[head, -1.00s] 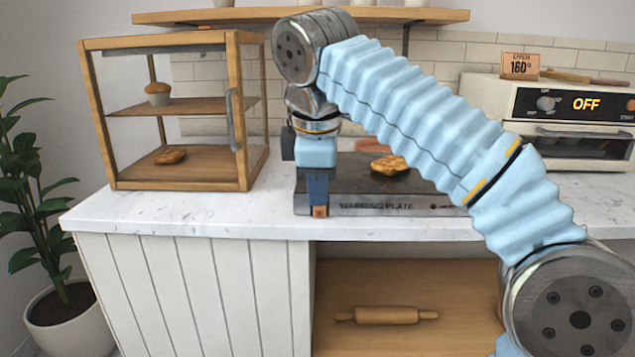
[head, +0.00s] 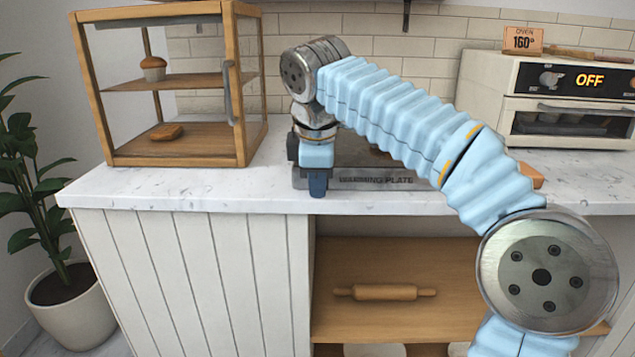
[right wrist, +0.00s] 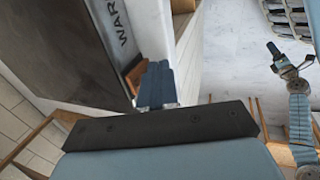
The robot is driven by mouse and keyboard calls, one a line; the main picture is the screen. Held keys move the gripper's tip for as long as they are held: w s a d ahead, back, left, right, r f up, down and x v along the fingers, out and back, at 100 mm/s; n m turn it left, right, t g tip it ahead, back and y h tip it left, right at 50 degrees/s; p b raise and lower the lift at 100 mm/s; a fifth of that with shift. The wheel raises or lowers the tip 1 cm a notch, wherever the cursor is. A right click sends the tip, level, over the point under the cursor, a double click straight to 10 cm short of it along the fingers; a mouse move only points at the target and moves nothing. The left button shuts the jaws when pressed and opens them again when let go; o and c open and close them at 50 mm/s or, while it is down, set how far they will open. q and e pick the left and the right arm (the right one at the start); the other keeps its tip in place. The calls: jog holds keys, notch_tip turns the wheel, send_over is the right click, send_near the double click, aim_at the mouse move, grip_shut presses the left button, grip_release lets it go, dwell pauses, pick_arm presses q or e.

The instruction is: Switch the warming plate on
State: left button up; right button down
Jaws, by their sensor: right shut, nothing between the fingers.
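The warming plate (head: 376,182) is a dark, flat unit with lettering on its front, standing on the counter in the head view. My right arm covers much of it. My right gripper (head: 317,188) points down at the plate's left front end, shut and empty. In the right wrist view the plate (right wrist: 60,45) is at the left, and the shut fingers (right wrist: 157,85) are right beside a small orange-brown switch-like part (right wrist: 135,76) on its front. Whether they touch cannot be told. My left gripper (right wrist: 290,66) is small and far off there; its opening is unclear.
A wood-framed display case (head: 175,155) with pastries stands left of the plate. An oven (head: 570,100) reading OFF stands at the right. A rolling pin (head: 385,292) lies on the shelf below. The marble counter (head: 215,192) is clear in front of the case.

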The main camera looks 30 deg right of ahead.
jog(key=shift+f+b, duration=0.2)
jog(key=shift+b, duration=0.1)
jog(key=shift+w+d+r+t, duration=0.1)
jog(key=shift+w+t, duration=0.05)
jog(key=shift+t, duration=0.25)
jog(key=shift+r, duration=0.1)
jog(key=shift+r+p, duration=0.8)
jog(key=shift+p, duration=0.25)
